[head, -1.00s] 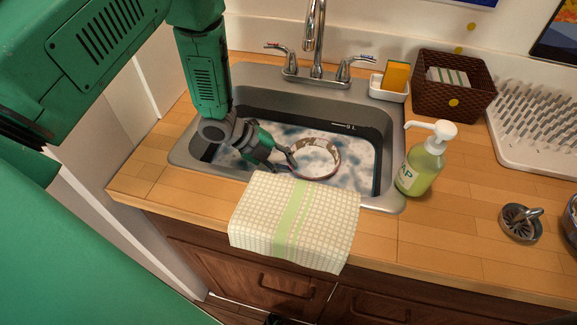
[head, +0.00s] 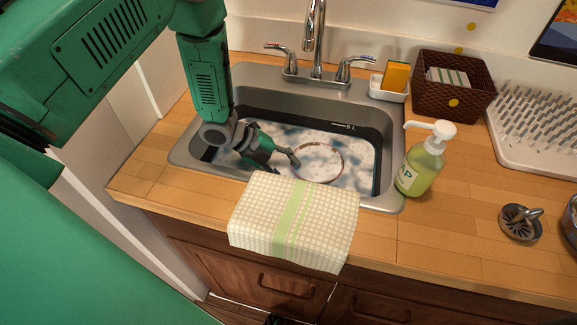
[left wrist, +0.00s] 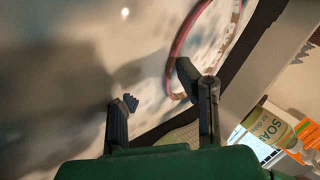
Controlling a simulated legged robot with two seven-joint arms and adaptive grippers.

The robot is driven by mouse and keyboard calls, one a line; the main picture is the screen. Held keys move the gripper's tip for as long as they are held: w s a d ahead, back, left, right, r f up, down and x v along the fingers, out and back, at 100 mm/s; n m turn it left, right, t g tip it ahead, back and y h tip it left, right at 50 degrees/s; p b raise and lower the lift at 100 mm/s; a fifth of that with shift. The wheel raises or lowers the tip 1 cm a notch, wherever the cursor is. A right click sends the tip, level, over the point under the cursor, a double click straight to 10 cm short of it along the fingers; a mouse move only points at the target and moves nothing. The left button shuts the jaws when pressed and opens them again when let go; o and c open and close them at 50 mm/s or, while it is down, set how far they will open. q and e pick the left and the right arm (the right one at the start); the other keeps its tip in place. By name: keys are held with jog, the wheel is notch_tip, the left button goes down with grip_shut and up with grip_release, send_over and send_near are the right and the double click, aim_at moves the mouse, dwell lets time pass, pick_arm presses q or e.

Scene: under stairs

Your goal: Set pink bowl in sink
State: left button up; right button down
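The pink bowl (head: 341,158) sits low in the suds of the sink (head: 250,82), with little more than its thin ring-like rim showing. In the left wrist view the pink rim (left wrist: 180,42) curves down the picture beside one finger. My left gripper (head: 291,158) is inside the sink at the bowl's left edge. Its fingers (left wrist: 152,90) are spread apart with a clear gap between them. One fingertip is close to the rim; I cannot tell whether it touches. My right gripper is not in view.
A checked towel (head: 320,225) hangs over the front counter edge. The faucet (head: 317,45) stands behind the sink. A soap bottle (head: 423,170), sponge holder (head: 388,90), brown basket (head: 452,100), drying rack (head: 535,155) and strainer (head: 520,225) are to the right.

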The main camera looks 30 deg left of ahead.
pick_arm(q)
jog(key=v, duration=1.1)
jog(key=shift+s+a+r, duration=0.15)
jog(key=shift+a+r, duration=0.05)
jog(key=shift+r, duration=0.05)
jog(key=shift+d+r, duration=0.1)
